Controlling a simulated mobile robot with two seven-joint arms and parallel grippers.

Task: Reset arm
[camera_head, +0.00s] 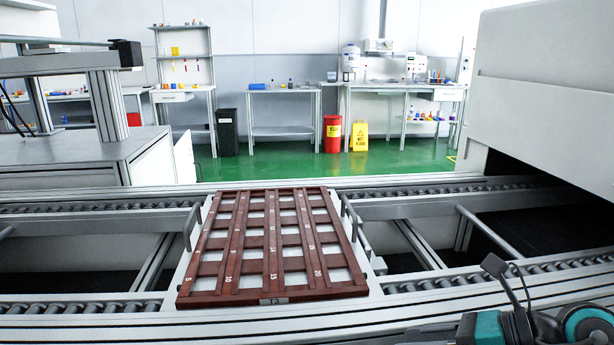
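My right arm (540,325) shows at the bottom right corner, black and teal with a thin cable. A dark part of it rises in front of the near conveyor rail. Its gripper fingers cannot be made out clearly, so I cannot tell whether they are open or shut. It is apart from the tray, to its right. My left arm and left gripper are not in view. A dark red slatted tray (273,246) with numbered strips and a grid of openings lies flat on a pale carrier plate (373,262) across the conveyor. The openings look empty.
Roller conveyor rails (108,304) run left to right before and behind the tray. A large white machine housing (545,85) overhangs the right side. A grey metal frame (104,100) stands at left.

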